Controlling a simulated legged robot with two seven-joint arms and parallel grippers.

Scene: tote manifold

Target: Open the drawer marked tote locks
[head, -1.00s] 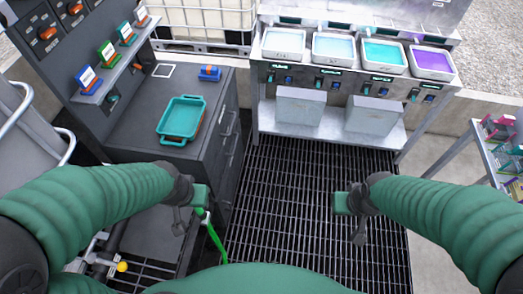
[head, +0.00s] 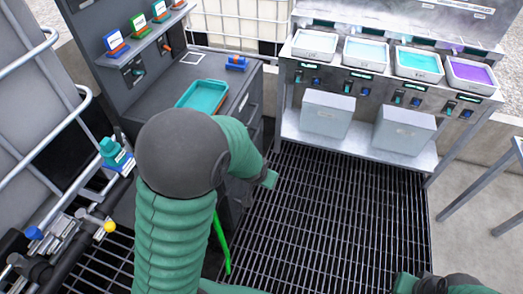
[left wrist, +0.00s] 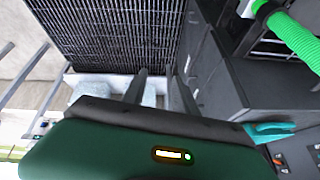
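The dark grey cabinet (head: 222,72) stands left of centre in the head view. Its drawer side faces right and is partly hidden by my left arm. In the left wrist view dark drawer fronts (left wrist: 205,65) with bar handles stand right of the fingers. No label reading tote locks is legible. My left gripper (head: 268,179) is beside the drawer side, above the grating. In the left wrist view its fingers (left wrist: 153,86) are apart with nothing between them. My right gripper (head: 408,284) is low at the bottom right, its fingers not clearly visible.
A teal tray (head: 203,96) and a blue block (head: 236,63) lie on the cabinet top. A metal bench with coloured basins (head: 418,63) and grey boxes (head: 326,114) below stands behind. A green hose (head: 221,245) hangs near my left arm. The floor grating (head: 330,210) is clear.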

